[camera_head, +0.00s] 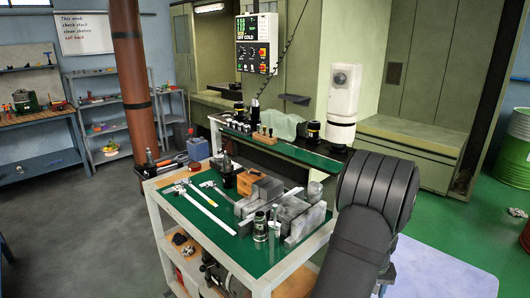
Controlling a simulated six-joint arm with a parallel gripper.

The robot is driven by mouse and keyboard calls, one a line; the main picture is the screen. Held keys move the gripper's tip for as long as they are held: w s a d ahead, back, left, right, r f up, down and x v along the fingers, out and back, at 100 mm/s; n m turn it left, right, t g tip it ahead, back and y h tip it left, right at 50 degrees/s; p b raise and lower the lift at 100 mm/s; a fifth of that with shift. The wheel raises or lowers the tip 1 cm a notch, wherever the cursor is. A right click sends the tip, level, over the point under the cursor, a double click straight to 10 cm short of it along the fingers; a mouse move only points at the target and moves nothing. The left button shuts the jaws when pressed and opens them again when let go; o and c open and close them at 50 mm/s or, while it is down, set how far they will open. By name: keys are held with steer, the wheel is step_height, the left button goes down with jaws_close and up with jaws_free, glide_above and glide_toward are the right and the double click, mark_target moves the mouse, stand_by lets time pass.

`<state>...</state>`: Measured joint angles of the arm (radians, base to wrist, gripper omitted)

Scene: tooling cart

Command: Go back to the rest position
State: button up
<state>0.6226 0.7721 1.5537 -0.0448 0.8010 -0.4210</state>
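My arm's dark links (375,190) fill the lower right, beside the right edge of the tooling cart (205,240). My gripper cannot be made out in this view, so neither its opening nor anything held in it shows. The cart has a green top and a pale frame. Steel vise-like blocks (300,215) stand at its right side, partly close to my arm in the picture. Two long metal measuring tools (200,207) lie at the left of the top.
Small cylinders (260,226) stand at the cart's front right. A wooden block (246,178) and dark tool holders (150,160) stand further back. Behind is a green bench (290,150) under a control panel (257,45). A brown column (133,80) rises left of the cart.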

steer(key=shift+n, duration=0.8)
stand_by(0.5)
steer(key=o, duration=0.3)
steer(key=shift+d+r, duration=0.1)
steer(key=o, duration=0.7)
steer(key=s+d+r+m, duration=0.1)
steer(key=d+r+m, duration=0.1)
steer(key=s+d+r, duration=0.1)
steer(key=r, duration=0.1)
steer(key=shift+s+r+m, duration=0.1)
steer(key=shift+s+m, duration=0.25)
steer(key=shift+m, duration=0.05)
steer(key=shift+o, duration=0.3)
steer(key=s+d+r+m, duration=0.4)
steer(key=s+r+m, duration=0.1)
steer(key=s+r, duration=0.1)
steer(key=shift+s+r+m, duration=0.2)
steer(key=shift+r+m, duration=0.1)
steer(key=shift+r, duration=0.6)
step_height(320, 180, down, 10)
steer(key=shift+r, duration=0.15)
steer(key=shift+d, duration=0.1)
